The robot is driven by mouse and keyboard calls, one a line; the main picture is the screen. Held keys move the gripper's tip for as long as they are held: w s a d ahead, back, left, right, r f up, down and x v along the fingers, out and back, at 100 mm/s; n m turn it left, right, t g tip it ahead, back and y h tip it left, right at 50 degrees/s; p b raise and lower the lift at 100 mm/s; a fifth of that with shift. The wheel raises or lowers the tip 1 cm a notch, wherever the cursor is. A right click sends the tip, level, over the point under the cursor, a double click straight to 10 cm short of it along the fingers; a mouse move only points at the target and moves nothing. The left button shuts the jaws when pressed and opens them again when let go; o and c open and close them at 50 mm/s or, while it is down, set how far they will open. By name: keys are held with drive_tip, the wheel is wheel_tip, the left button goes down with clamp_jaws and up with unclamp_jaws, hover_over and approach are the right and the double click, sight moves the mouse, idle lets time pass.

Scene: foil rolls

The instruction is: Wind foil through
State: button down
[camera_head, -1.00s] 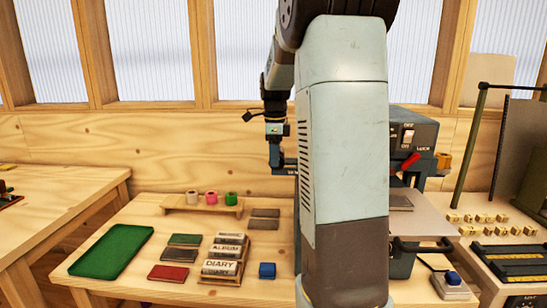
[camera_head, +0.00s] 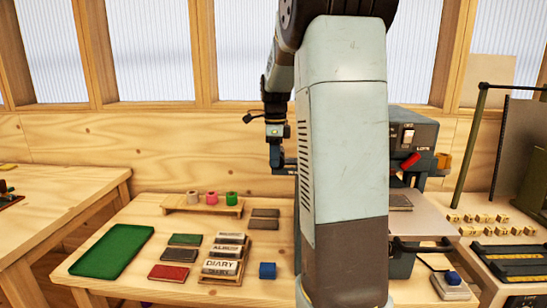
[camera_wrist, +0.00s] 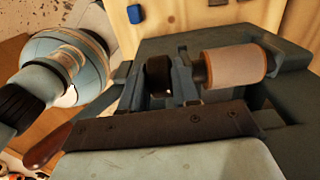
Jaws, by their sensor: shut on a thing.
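My gripper (camera_wrist: 160,88) is shut on a black knob (camera_wrist: 158,73), with one finger on each side of it. The knob is at the dark grey foil machine, beside a pinkish-copper roll (camera_wrist: 235,65) on its right in the wrist view. The machine (camera_head: 415,135) shows in the head view behind my arm, with a switch and a red lever (camera_head: 410,161). My arm hides much of the machine there. White (camera_head: 193,198), pink (camera_head: 212,198) and green (camera_head: 231,198) rolls stand on a small wooden rack (camera_head: 180,210).
A bench with small letter blocks (camera_head: 490,217) is at the right.

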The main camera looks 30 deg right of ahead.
drive_tip(key=shift+s+d+r+t+y, duration=0.1)
drive_tip(key=shift+d+t+y, duration=0.1)
drive_tip(key=shift+t+y, duration=0.35)
drive_tip(key=shift+d+r+t+y, duration=0.15)
drive_tip(key=shift+t+y, duration=0.2)
drive_tip(key=shift+y, duration=0.3)
drive_tip(key=shift+f, duration=0.1)
drive_tip(key=c, duration=1.1)
unclamp_jaws()
drive_tip(key=shift+o, duration=0.9)
drive_tip(key=v, duration=1.3)
drive_tip(key=shift+d+r, duration=0.15)
drive_tip(key=shift+r, duration=0.1)
